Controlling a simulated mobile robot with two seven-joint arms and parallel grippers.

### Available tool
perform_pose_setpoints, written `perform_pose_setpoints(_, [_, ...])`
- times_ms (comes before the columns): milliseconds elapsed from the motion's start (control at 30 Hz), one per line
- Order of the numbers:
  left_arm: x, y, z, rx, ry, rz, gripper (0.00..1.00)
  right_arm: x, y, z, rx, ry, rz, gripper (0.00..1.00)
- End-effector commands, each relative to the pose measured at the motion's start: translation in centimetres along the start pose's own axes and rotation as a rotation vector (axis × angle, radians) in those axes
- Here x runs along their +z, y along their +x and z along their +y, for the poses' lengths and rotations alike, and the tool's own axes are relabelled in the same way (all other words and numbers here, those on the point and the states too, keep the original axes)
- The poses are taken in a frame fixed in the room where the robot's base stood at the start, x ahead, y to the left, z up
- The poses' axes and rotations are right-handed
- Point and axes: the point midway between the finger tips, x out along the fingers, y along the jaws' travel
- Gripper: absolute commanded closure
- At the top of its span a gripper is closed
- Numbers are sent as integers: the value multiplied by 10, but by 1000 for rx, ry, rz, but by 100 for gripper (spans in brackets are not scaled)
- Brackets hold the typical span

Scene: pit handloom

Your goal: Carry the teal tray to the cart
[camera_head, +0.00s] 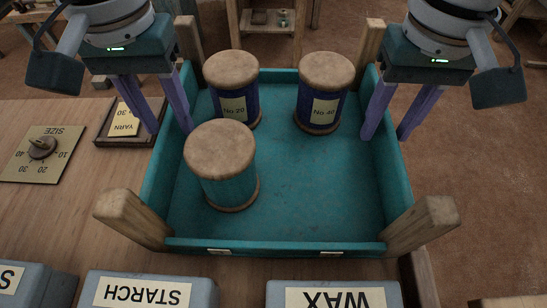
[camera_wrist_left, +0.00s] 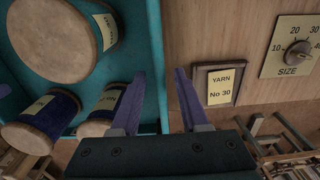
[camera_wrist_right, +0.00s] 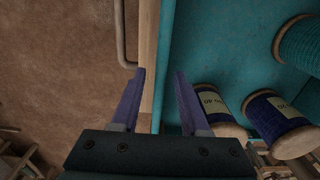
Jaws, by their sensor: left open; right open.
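The teal tray (camera_head: 310,205) has wooden corner posts and sits on a wooden bench top. A teal spool (camera_head: 228,182) and two blue spools, labelled No 20 (camera_head: 233,107) and No 40 (camera_head: 323,112), stand upright in it. My left gripper (camera_head: 168,130) is open, with one finger on each side of the tray's left wall; the wall also shows between its fingers in the left wrist view (camera_wrist_left: 155,60). My right gripper (camera_head: 384,138) is open, its fingers on either side of the right wall, which the right wrist view (camera_wrist_right: 165,60) also shows. Contact with the walls cannot be told.
A yarn plate (camera_head: 125,122) and a size dial (camera_head: 42,148) lie left of the tray. Boxes labelled STARCH (camera_head: 143,290) and WAX (camera_head: 335,296) stand at the near edge. A wooden shelved stand (camera_head: 268,22) is beyond the tray; whether it is the cart is unclear. Brown floor lies right.

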Motion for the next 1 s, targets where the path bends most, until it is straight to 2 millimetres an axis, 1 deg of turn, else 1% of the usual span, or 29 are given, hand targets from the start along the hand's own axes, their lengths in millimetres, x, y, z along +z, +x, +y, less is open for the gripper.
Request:
perform_pose_setpoints(300, [-3,-71,-2,-5,1,12,55,0,0,0,0,0,0,55])
perform_pose_setpoints(467, [-1,-89,-3,-7,0,4,55,0,0,0,0,0,0,55])
perform_pose_setpoints(500, [-2,-96,-2,-5,1,9,55,0,0,0,0,0,0,55])
perform_pose_setpoints(633, [-1,-106,-1,-3,0,5,55,0,0,0,0,0,0,55])
perform_pose_setpoints(767, [0,-110,0,-2,0,1,55,0,-5,0,-1,-1,1,55])
perform_pose_setpoints(867, [0,-110,0,-1,-1,0,55,-1,-18,0,-2,-1,3,55])
perform_pose_setpoints(1000, [0,-110,0,-1,-1,0,55,-1,-49,-1,-3,-2,6,55])
